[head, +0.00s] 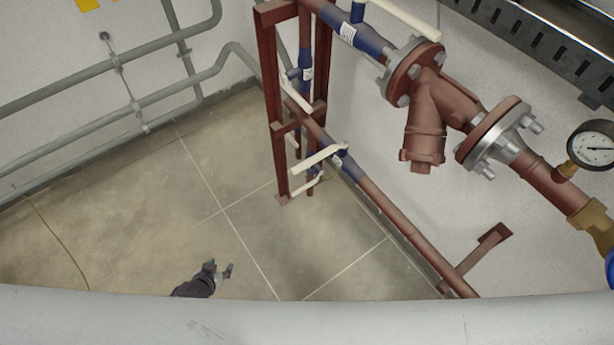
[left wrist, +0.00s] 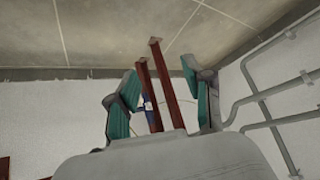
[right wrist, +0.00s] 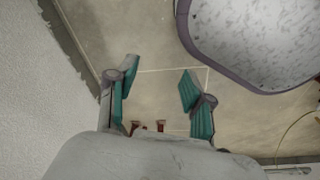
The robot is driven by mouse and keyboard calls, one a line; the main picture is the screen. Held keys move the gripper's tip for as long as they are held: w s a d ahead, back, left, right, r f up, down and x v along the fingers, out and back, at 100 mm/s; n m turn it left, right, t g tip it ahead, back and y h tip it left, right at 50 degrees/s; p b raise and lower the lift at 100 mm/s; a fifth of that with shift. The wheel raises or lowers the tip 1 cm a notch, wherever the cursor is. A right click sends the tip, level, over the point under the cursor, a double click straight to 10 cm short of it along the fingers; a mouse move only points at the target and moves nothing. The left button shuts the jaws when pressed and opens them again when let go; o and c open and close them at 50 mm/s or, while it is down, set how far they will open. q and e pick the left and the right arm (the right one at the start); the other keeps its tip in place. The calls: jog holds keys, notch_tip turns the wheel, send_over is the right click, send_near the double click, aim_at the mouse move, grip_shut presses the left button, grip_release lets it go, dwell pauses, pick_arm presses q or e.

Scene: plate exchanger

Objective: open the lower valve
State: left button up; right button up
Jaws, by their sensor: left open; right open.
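In the head view a lower red-brown pipe (head: 395,208) slopes down to the right. It carries a blue valve (head: 343,163) with a cream lever (head: 318,157). Other cream levers are close by, one on an upright blue valve (head: 305,62) and a small one (head: 307,185) low on the frame. My left gripper (head: 220,272) is open and empty, low and left of the valves, well apart from them. In the left wrist view its fingers (left wrist: 160,70) are spread, with the frame posts beyond. My right gripper (right wrist: 158,75) is open and empty in the right wrist view and outside the head view.
A red-brown upright frame (head: 270,100) stands beside the valves. An upper pipe with a flanged strainer (head: 426,135) and a gauge (head: 592,145) runs above right. Grey pipes (head: 120,105) line the left wall. The tiled floor (head: 160,215) is mostly clear, with a thin yellow cable (head: 65,245).

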pick_arm(q)
jog(key=w+d+r+m+t+h+b, duration=0.1)
jog(key=w+d+r+t+h+b, duration=0.2)
jog(key=w+r+b, duration=0.5)
jog(key=w+d+r+m+t+h+b, duration=0.2)
jog(key=w+d+h+b, duration=0.1)
jog(key=w, duration=0.9)
pick_arm(e)
jog(key=w+a+t, duration=0.1)
jog(key=w, duration=0.8)
pick_arm(q)
jog(key=m+g+h+b, duration=0.2)
jog(key=m+h+b, duration=0.3)
jog(key=h+b, duration=0.4)
send_near(308, 164)
jog(key=shift+w+d+y+b, duration=0.6)
jog(key=shift+w+d+y, duration=0.15)
jog(key=shift+d, duration=0.2)
jog(key=b+x, duration=0.1)
jog(key=x, duration=0.7)
jog(key=shift+a, duration=0.1)
pick_arm(e)
notch_tip(308, 164, up, 10)
jog(key=t, duration=0.1)
jog(key=shift+s+f, duration=0.2)
jog(key=shift+s, duration=0.25)
pick_arm(q)
grip_shut()
